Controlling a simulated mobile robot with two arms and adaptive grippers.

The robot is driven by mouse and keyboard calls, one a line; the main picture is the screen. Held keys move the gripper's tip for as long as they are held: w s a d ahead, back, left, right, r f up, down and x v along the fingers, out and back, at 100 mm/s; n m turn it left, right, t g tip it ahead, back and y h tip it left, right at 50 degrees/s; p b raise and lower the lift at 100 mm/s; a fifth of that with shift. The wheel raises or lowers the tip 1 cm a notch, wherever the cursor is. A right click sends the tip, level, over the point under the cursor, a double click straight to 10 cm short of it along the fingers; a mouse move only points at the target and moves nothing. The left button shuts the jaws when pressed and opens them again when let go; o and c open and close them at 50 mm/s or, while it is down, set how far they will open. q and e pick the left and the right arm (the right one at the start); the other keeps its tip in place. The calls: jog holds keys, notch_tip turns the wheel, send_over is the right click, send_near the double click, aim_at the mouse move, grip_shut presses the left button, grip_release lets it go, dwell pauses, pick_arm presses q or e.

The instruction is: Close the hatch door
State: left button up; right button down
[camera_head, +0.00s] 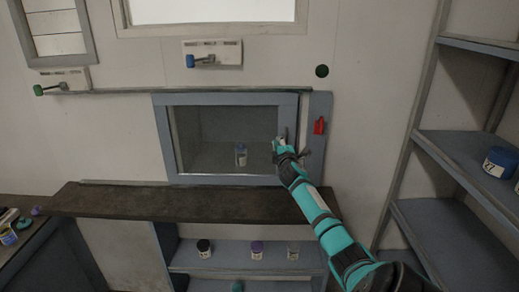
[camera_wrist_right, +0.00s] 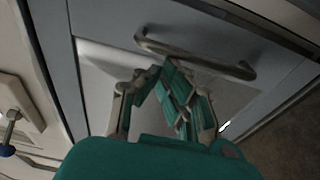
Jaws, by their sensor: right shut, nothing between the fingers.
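The hatch door (camera_head: 225,180) is a blue-grey frame around a clear pane in the wall. A dark strip of gap shows between its right edge and the blue-grey side post (camera_head: 318,150), which carries a red latch (camera_head: 320,125). The door's bar handle is at its right side; it shows in the right wrist view (camera_wrist_right: 195,58). My right gripper (camera_head: 281,145) is at the door's right edge by the handle. Its fingers (camera_wrist_right: 168,72) are shut and empty, close to the handle; I cannot tell whether they touch it. My left gripper is not in view.
A dark ledge (camera_head: 150,201) runs below the hatch, with a shelf of several jars under it. A jar (camera_head: 241,154) shows behind the pane. Blue-grey shelves (camera_head: 465,150) stand at the right. A blue-knobbed lever (camera_head: 190,61) is above the hatch.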

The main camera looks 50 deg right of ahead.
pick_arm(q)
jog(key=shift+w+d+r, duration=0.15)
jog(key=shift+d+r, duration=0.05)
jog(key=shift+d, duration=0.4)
pick_arm(e)
jog(key=s+d, duration=0.2)
jog(key=d, duration=0.1)
jog(key=shift+s+f, duration=0.25)
jog(key=shift+s, duration=0.15)
jog(key=shift+a, duration=0.1)
